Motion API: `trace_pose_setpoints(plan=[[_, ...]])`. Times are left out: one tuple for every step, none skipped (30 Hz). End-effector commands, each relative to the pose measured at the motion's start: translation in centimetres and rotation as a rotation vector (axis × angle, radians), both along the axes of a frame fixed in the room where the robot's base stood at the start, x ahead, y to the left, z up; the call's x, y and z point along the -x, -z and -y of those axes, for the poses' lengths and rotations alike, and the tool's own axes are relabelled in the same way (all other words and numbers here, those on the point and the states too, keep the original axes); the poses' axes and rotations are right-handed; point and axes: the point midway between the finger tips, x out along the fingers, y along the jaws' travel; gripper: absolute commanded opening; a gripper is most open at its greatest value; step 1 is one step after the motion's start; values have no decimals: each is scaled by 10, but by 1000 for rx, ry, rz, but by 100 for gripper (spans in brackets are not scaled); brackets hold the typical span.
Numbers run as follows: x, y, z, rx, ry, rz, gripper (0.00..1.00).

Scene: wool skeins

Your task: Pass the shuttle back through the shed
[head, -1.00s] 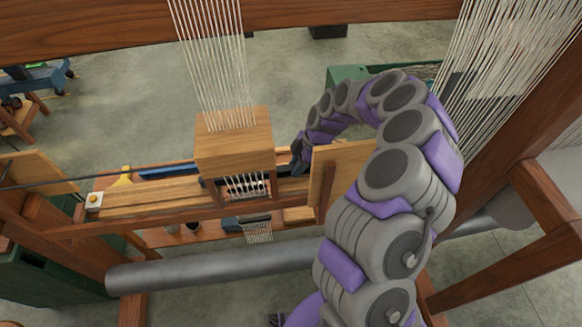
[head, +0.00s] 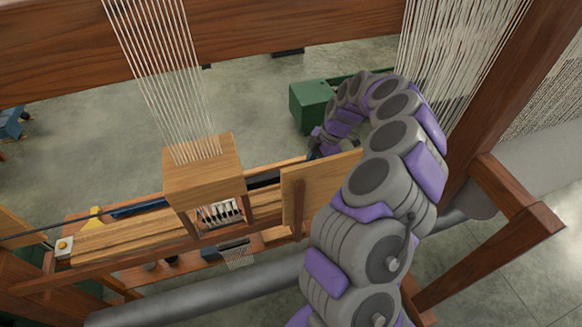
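My arm curves from the bottom right up and over to the loom, with my gripper (head: 318,148) at its far end. The gripper is dark and small, just behind the upper edge of an upright wooden panel (head: 320,185). Its fingers are hidden, so I cannot tell whether it holds anything. The pale warp threads (head: 165,80) run down into a wooden box-like frame (head: 203,180). More threads show in the opening below it (head: 219,213), where the shed cannot be made out. I cannot pick out the shuttle.
A wooden beam (head: 250,38) crosses the top. A grey roller (head: 225,298) runs low across the front. More white threads (head: 455,65) hang at the right beside a slanted post (head: 515,95). A green box (head: 312,105) stands on the floor behind. A blue bar (head: 140,209) lies along the loom.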

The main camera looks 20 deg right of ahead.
Motion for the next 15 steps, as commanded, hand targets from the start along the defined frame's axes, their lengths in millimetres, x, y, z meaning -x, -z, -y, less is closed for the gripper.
trace_pose_setpoints(plan=[[0,0,10,2,4,0,0],[0,1,14,1,4,0,0],[0,1,18,1,2,0,0],[0,1,22,1,3,0,0],[0,0,24,1,2,0,0],[0,0,28,1,1,1,0],[0,0,30,1,1,1,0],[0,0,33,1,2,0,0],[0,1,37,1,3,1,0],[0,2,40,1,3,1,0],[0,2,42,1,2,1,0],[-1,3,46,1,3,2,0],[-1,3,49,1,3,2,0],[0,3,52,1,2,1,0],[0,3,55,1,2,1,0]])
